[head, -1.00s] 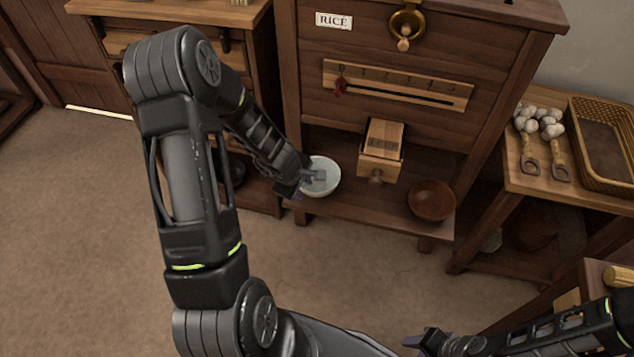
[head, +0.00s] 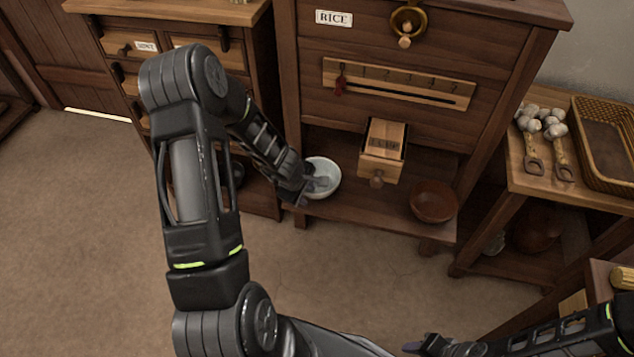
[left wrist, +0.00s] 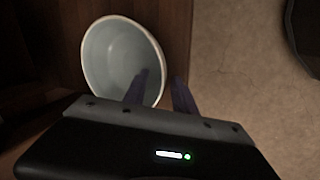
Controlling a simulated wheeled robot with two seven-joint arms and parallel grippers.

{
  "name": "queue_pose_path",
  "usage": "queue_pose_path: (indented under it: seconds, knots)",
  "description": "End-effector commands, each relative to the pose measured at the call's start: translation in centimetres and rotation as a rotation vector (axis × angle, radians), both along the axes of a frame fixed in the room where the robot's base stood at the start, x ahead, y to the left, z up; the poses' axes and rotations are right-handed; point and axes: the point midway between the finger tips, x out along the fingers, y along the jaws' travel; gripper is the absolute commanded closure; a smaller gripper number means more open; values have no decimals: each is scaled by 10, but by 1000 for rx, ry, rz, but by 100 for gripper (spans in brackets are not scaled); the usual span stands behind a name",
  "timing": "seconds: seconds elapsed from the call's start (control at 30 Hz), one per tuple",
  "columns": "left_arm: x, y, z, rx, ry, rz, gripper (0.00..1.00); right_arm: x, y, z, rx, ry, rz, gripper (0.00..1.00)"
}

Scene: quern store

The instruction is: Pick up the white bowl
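The white bowl (head: 327,165) stands upright on the low shelf of the rice cabinet, at its left front. My left gripper (head: 314,186) reaches it from the left and covers part of its near-left side. In the left wrist view the bowl (left wrist: 108,50) looks empty. There my left gripper's fingers (left wrist: 160,95) are apart, one inside the bowl and one outside, with the rim between them and a gap beside it. My right gripper (head: 424,345) is at the bottom edge, away from the bowl; its fingers do not show clearly.
A wooden box (head: 383,150) juts from the cabinet, right of the bowl. A brown bowl (head: 433,201) stands on the shelf (head: 362,212) further right. A side table at right holds scoops, white bulbs and a wicker tray (head: 606,140). The floor in front is clear.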

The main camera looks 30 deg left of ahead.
Motion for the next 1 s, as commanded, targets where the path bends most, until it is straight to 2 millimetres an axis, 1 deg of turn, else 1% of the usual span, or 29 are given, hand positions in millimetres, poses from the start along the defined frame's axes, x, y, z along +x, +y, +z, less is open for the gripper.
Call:
queue_pose_path:
  seconds: [0.27,0.67,1.0]
  knots:
    - [0,0,0,0,0,0,67,0,0,0,0,0,0,64]
    - [0,0,0,0,0,0,100,0,0,0,0,0,0,64]
    - [-1,0,0,0,1,1,100,0,0,0,0,0,0,64]
